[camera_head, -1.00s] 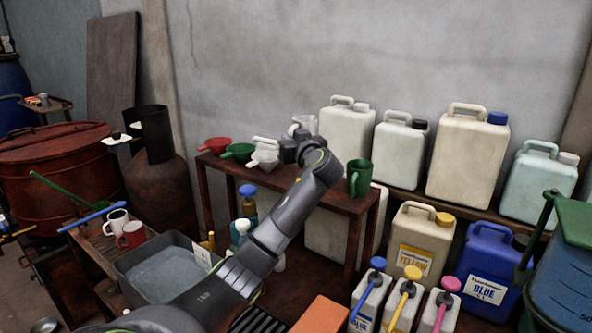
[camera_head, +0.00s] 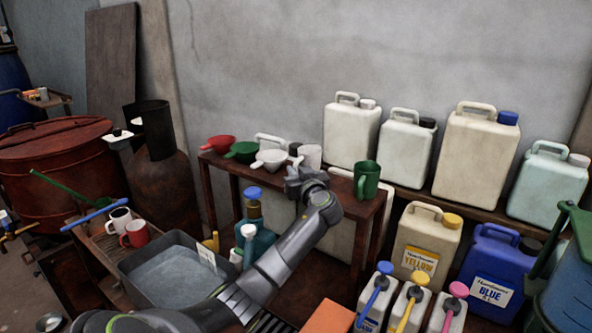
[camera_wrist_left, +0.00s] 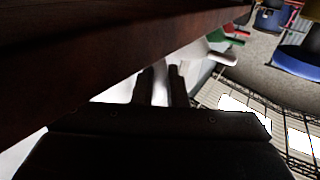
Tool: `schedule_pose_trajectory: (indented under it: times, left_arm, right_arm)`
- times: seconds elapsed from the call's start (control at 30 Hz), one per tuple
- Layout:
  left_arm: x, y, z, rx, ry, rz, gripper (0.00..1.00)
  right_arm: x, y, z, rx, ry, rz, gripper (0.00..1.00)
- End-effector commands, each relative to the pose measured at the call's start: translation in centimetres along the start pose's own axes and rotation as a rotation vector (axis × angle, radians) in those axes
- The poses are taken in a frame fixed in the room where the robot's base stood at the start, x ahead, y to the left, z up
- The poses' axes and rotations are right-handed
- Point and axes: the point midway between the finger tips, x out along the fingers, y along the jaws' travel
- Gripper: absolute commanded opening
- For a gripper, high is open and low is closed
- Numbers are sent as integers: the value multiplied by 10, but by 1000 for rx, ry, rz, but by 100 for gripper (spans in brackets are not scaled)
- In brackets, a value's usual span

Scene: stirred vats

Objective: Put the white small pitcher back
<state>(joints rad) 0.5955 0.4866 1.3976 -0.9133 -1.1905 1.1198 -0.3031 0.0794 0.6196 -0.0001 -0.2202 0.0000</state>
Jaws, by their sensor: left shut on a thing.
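The white small pitcher (camera_head: 310,155) is at the small brown table, between the white funnel and the green pitcher. My left gripper (camera_head: 304,178) is at the table's front side, shut on the white small pitcher. In the left wrist view the fingers (camera_wrist_left: 162,88) close on a thin white part, with more white beside them. The gripper hides the lower part of the pitcher, so I cannot tell whether its base touches the table top. My right gripper is not in view.
The brown table (camera_head: 352,207) also bears a red funnel (camera_head: 221,143), a green funnel (camera_head: 242,151), a white funnel (camera_head: 270,158) and a green pitcher (camera_head: 367,178). White jugs (camera_head: 351,135) stand behind. Pump bottles (camera_head: 375,295) stand at the lower right; a grey basin (camera_head: 180,275) is at the left.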

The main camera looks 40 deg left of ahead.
Motion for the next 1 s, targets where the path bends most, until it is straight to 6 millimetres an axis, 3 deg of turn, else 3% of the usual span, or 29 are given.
schedule_pose_trajectory:
  times: [0.33, 0.37, 0.5, 0.87, 1.0]
  left_arm:
    - [0, 0, 3, -2, 3, 1, 0]
    - [0, 0, 4, 0, 1, 0, 15]
    - [0, 0, 3, 0, 1, 0, 33]
    - [-1, 0, 2, -1, 0, 1, 34]
    - [-15, 1, 4, -3, 1, 4, 34]
  right_arm:
    - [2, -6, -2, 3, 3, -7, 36]
    - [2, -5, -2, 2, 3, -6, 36]
    - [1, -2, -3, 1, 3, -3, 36]
    - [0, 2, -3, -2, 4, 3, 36]
    - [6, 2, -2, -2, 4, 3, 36]
